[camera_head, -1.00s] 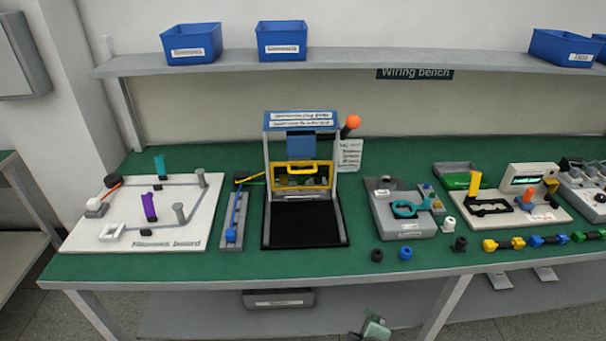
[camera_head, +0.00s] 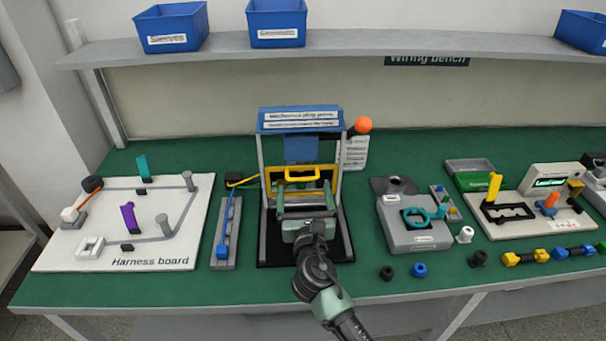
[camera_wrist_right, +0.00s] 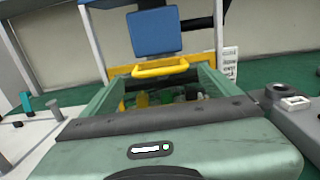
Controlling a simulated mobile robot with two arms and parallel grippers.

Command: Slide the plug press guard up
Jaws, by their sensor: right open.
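The plug press (camera_head: 300,119) is a frame with a blue top, grey posts and a black base. Its guard (camera_head: 303,172) has a yellow frame and handle bar low in the opening, below a blue block (camera_head: 301,149). The yellow handle also shows in the right wrist view (camera_wrist_right: 160,69), crossing between the finger ends. My right gripper (camera_head: 305,190) is open in front of the guard, fingers pointing into the press. Contact with the handle cannot be told. The fingers partly hide the guard's lower part. My left gripper is not in view.
An orange ball-ended lever (camera_head: 362,125) stands at the press's right. A harness board (camera_head: 120,240) and a narrow grey fixture (camera_head: 227,240) are on the left. A grey fixture with a teal ring (camera_head: 413,236) is on the right.

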